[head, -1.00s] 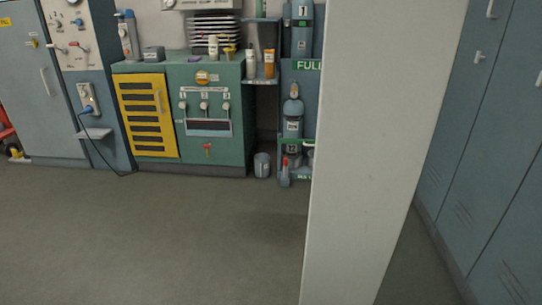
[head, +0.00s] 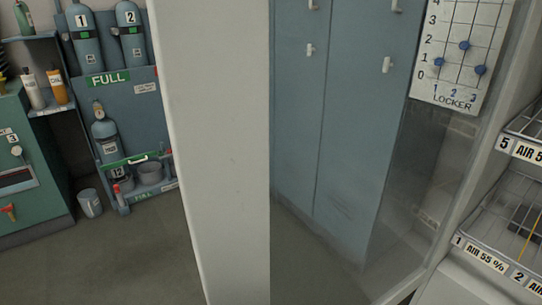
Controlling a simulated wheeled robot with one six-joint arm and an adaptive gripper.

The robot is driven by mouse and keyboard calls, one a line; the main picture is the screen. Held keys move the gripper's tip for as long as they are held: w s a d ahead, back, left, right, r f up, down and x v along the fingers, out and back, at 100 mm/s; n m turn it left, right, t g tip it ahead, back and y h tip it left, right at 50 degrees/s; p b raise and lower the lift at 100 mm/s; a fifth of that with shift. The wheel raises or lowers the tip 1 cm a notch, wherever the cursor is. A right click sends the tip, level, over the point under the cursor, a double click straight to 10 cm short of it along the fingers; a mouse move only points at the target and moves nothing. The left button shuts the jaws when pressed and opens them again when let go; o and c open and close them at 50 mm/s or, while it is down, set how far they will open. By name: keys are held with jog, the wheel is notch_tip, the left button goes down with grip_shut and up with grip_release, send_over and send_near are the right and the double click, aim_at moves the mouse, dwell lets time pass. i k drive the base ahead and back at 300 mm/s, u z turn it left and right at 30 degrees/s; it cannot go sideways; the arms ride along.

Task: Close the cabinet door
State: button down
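Tall blue locker doors (head: 350,120) stand right of centre, with small pale handles; they look shut. A pale upright panel (head: 222,150) fills the middle of the view from top to bottom and hides what is behind it. I cannot tell whether it is a wall end or an open door seen from the side. A clear, glass-like pane (head: 405,190) seems to stand at the right, beside the shelves. Which door is the task's cabinet door is not clear here. My gripper is not in view.
Wire shelves (head: 505,215) labelled AIR 55 % stand close on the right. At left are a blue cylinder rack (head: 140,110), a green cabinet (head: 30,185) and a grey bucket (head: 90,203). The floor (head: 110,265) at lower left is clear.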

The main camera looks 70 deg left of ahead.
aim_at(212, 56)
jog(key=z, duration=1.1)
jog(key=k, duration=2.6)
jog(key=u, duration=2.25)
